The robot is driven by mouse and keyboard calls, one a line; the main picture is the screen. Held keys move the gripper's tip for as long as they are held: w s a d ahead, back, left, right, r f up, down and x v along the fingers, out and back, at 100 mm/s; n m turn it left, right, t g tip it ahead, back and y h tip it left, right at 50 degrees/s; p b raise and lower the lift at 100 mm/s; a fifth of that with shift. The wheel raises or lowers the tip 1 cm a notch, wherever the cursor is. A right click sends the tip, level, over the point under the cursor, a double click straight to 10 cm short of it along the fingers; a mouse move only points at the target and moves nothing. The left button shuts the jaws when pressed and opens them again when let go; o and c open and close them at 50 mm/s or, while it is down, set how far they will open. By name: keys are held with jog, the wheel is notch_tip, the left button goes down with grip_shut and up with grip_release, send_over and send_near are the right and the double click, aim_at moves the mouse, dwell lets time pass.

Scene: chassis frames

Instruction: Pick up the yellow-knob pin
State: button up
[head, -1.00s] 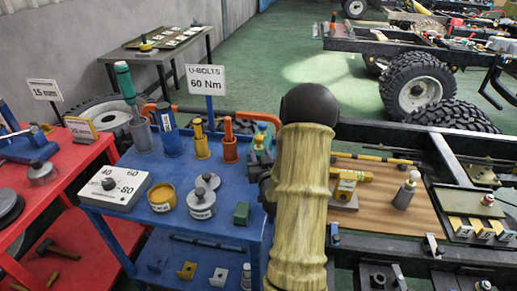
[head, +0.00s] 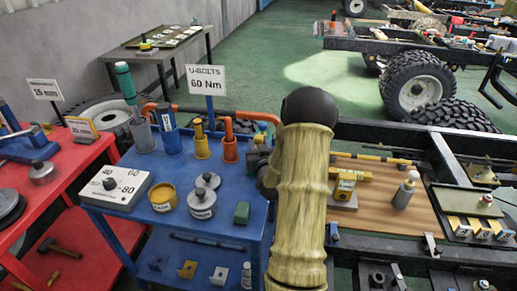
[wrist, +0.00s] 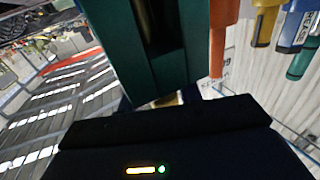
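A small yellow piece (head: 259,139) shows at the far right corner of the blue cart, just left of my arm. It may be the yellow knob, but it is too small to be sure. My gripper (head: 262,160) is a dark shape right in front of it, mostly hidden by my arm. In the wrist view a dark green slotted block (wrist: 170,65) stands very close above the black gripper body (wrist: 165,140). A sliver of yellow (wrist: 190,94) shows behind that body. The fingertips cannot be made out, nor whether anything is held.
An orange cup (head: 230,149), a yellow cup (head: 201,146) and a blue holder (head: 172,142) stand left of my gripper on the blue cart (head: 130,213). The U-bolts sign (head: 206,79) rises behind them. A chassis frame with a wooden board (head: 390,218) lies to the right.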

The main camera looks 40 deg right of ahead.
jog(key=shift+c, duration=0.2)
grip_shut()
jog(key=shift+r, duration=0.15)
notch_tip(320, 180, up, 18)
jog(key=p, duration=0.1)
jog(key=shift+p, duration=0.35)
dwell(0.4)
